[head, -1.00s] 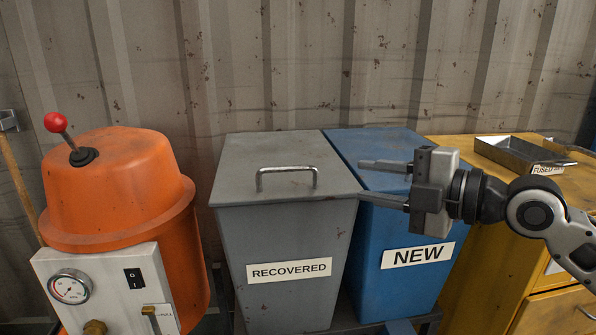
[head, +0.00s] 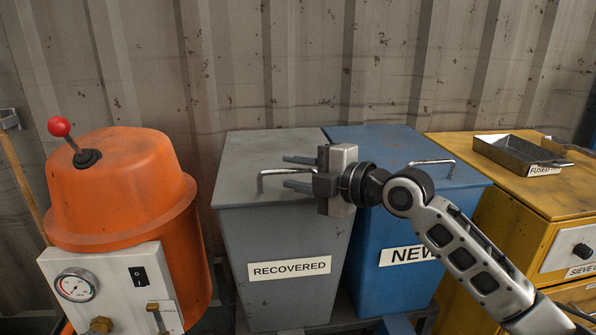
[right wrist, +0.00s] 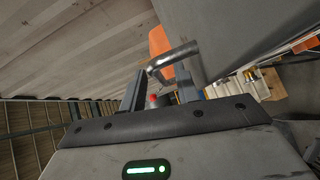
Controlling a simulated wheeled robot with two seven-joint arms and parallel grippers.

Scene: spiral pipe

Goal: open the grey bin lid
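The grey bin (head: 285,230), labelled RECOVERED, stands in the middle of the head view. Its flat grey lid (head: 243,150) is down, with a bent metal bar handle (head: 266,174) on top. My right gripper (head: 285,171) reaches in from the right over the lid, level with the handle. Its fingers are apart, one on the far side and one on the near side of the bar in the picture, and partly hide it. In the right wrist view the handle (right wrist: 174,59) shows beyond the open fingers; I cannot tell whether they touch it. My left gripper is not in view.
A blue bin (head: 400,250), labelled NEW, with its own lid handle, stands close to the right. An orange pot machine (head: 120,190) with a red-knobbed lever stands to the left. A yellow cabinet (head: 520,215) bears a metal tray (head: 515,155). A corrugated wall is behind.

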